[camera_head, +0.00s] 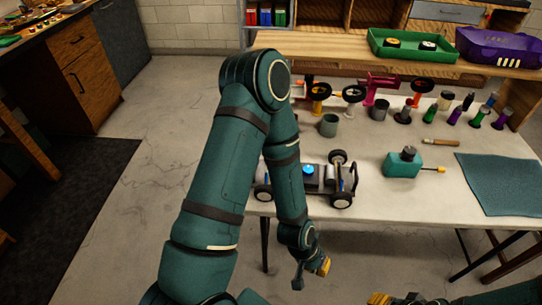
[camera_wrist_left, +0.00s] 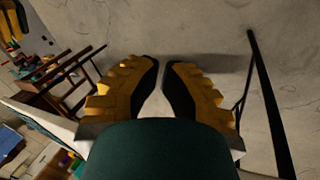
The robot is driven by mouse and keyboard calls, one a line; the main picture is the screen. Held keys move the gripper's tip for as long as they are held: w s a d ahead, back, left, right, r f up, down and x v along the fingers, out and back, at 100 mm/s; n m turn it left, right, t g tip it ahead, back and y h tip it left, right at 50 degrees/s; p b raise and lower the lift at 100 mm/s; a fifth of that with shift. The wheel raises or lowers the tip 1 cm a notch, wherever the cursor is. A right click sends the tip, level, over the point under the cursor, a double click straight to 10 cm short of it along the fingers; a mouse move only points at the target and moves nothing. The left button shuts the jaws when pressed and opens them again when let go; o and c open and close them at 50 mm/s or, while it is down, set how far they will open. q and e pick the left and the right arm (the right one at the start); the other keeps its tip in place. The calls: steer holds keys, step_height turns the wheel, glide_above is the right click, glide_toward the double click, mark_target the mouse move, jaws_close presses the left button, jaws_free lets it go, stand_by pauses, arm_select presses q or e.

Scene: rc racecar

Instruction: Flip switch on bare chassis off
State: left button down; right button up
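The bare chassis (camera_head: 325,184) sits near the table's front edge in the head view, dark and low with black wheels and a blue part. My left arm covers part of it, and I cannot make out its switch. My left gripper (camera_head: 312,272) hangs in front of the table edge, below the chassis in the picture and apart from it. In the left wrist view its yellow, black-padded fingers (camera_wrist_left: 163,72) stand a narrow gap apart with nothing between them. My right gripper (camera_head: 393,299) shows only partly at the bottom edge, so its opening is unclear.
A green tray (camera_head: 376,48) and a purple bin (camera_head: 490,61) stand behind. Bare floor lies left of the table.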

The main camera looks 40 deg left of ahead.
arm_select(q)
steer(key=shift+s+a, duration=0.2)
steer(key=shift+s, duration=0.1)
arm_select(e)
steer(key=shift+s+a, duration=0.25)
steer(key=shift+s, duration=0.05)
